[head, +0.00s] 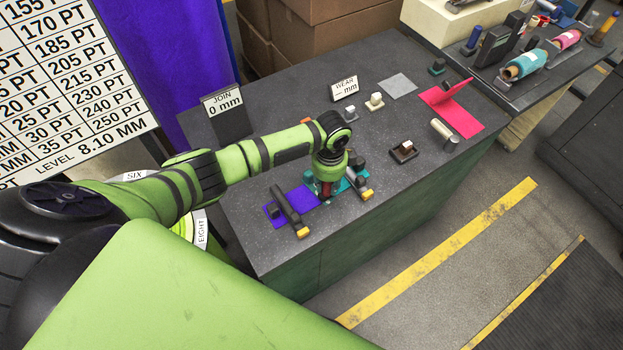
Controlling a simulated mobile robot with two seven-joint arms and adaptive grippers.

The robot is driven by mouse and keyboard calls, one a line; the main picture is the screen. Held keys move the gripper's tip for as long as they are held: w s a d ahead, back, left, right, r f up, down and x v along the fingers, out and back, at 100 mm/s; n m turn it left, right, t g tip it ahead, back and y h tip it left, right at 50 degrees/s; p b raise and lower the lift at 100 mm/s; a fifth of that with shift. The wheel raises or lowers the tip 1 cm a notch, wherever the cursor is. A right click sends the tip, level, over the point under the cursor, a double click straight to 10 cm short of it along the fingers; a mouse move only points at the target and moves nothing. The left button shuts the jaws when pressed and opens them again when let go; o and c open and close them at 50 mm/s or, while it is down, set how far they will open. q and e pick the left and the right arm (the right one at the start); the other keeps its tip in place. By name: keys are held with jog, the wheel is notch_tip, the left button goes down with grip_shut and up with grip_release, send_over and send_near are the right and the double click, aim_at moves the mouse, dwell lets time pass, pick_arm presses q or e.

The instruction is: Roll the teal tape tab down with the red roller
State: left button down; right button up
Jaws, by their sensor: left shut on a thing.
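My left gripper (328,180) points down over the table and is shut on the red roller (326,190), of which only a small red part shows below the fingers. Under and beside it lies teal material (346,186), next to a flat purple felt piece (303,198). The gripper covers the place where teal and purple meet, so I cannot tell the tape tab from the teal felt, or whether the roller touches it. My right gripper is not in view.
Two dark bars with yellow ends, one on the purple felt (289,211) and one at the teal (363,189), flank the gripper. A "JOIN 0 mm" sign (222,101) and a "WEAR" sign (344,89) stand behind. A pink felt sheet (456,112) lies right. The table's front right is clear.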

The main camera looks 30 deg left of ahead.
pick_arm(q)
jog(key=shift+r, duration=0.25)
jog(key=shift+a, duration=0.1)
jog(key=shift+w+a, duration=0.35)
jog(key=shift+a, duration=0.45)
jog(key=shift+w+a, duration=0.35)
jog(key=shift+a, duration=0.45)
jog(key=shift+f+b, duration=0.6)
jog(key=shift+f, duration=0.05)
jog(key=shift+d+r, duration=0.1)
jog(key=shift+d, duration=0.05)
jog(key=shift+s+d+p, duration=0.35)
jog(key=shift+d+p, duration=0.25)
jog(key=shift+d, duration=0.05)
jog(key=shift+d, duration=0.15)
jog(key=shift+s+d+f, duration=0.25)
jog(key=shift+s+d, duration=0.25)
jog(key=shift+d, duration=0.25)
